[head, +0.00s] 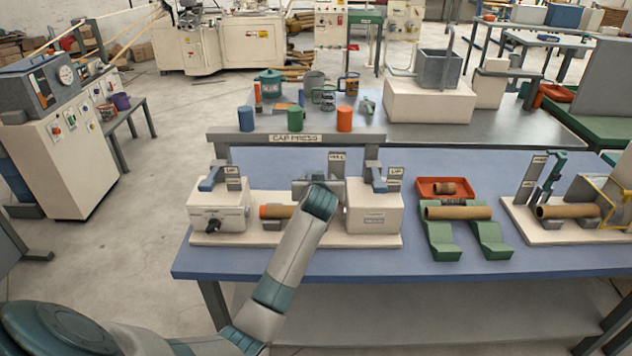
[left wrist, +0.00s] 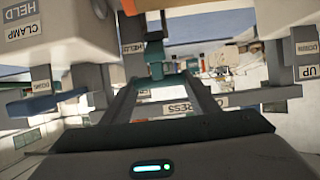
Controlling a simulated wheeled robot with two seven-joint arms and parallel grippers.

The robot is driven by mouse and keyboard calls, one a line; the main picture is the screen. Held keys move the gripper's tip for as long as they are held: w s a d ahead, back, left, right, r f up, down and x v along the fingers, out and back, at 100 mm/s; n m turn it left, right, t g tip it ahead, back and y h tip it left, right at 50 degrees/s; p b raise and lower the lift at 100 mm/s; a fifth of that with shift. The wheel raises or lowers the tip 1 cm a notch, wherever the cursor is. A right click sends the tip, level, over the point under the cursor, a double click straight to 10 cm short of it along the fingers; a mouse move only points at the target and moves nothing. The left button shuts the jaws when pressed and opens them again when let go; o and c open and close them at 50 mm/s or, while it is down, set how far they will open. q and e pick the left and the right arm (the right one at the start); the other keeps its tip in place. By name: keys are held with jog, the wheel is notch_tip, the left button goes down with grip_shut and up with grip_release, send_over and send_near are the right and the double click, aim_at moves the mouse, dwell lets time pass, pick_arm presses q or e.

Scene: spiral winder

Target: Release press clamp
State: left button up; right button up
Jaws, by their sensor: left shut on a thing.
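The cap press, under a CAP PRESS sign (head: 295,138), stands on the left of the blue table. It has a left block (head: 217,211), a right block (head: 374,208) and a brown tube with an orange end (head: 272,211) lying between them. My left arm reaches over the press, and its wrist hides the gripper and the clamp's middle in the head view. In the left wrist view my left gripper (left wrist: 158,78) is shut on the teal clamp handle (left wrist: 155,56), beside a post with a HELD label (left wrist: 132,47). A box there reads CLAMP HELD (left wrist: 27,22). My right gripper is out of view.
Blue levers flank the press at left (head: 210,178) and right (head: 378,178). Right of it are a green cradle with a brown tube (head: 458,213), a red tray (head: 430,195) and another tube station (head: 568,211). Cups stand on the grey table (head: 430,130) behind.

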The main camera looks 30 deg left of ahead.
pick_arm(q)
jog(key=w+a+r+p, duration=0.1)
jog(key=w+a, duration=0.1)
jog(key=w, duration=0.2)
jog(key=w+a+r+g+h+p, duration=0.1)
jog(key=w+a+r, duration=0.1)
jog(key=w, duration=0.3)
jog(key=shift+a+r, duration=0.25)
jog(key=shift+a, duration=0.6)
jog(key=shift+w+f, duration=0.1)
jog(key=shift+f, duration=0.05)
jog(key=o, duration=1.5)
jog(key=shift+w+f, duration=0.1)
jog(key=shift+w, duration=0.05)
jog(key=shift+r, duration=0.2)
jog(key=b+v, duration=0.3)
jog(key=v, duration=1.4)
jog(key=shift+b, duration=0.35)
